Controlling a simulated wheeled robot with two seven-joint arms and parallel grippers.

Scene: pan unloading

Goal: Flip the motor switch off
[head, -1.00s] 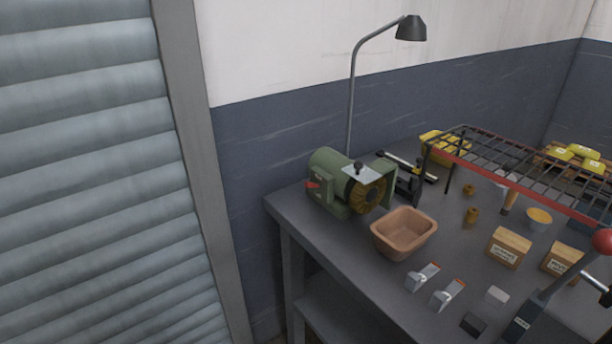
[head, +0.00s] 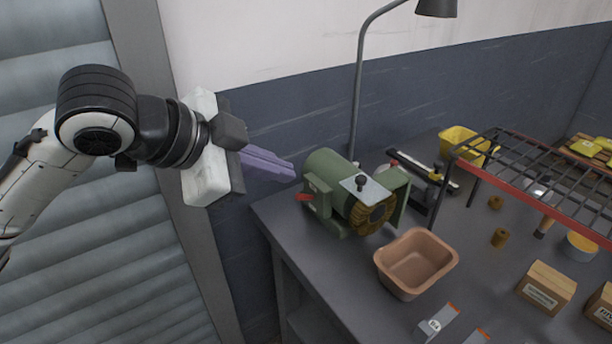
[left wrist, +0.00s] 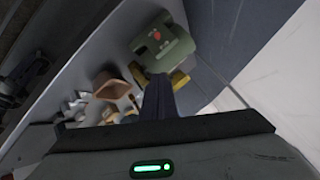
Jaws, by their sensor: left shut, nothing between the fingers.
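The green motor (head: 334,181), a bench grinder with a brush wheel, stands at the left corner of the bench. Its red switch (head: 305,198) sticks out from the left face; it also shows as a red spot in the left wrist view (left wrist: 156,37). My left gripper (head: 290,170) reaches in from the left with its purple fingers shut and empty. The fingertips are just left of the motor, a little above the switch in the picture. I cannot tell whether they touch the housing. In the left wrist view the fingers (left wrist: 158,98) point toward the motor. My right gripper is not in view.
A brown bin (head: 416,262) stands right of the motor. A lamp (head: 362,80) rises behind it. A wire rack (head: 548,170) with a red edge stands at the right, with cardboard boxes (head: 546,288) in front.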

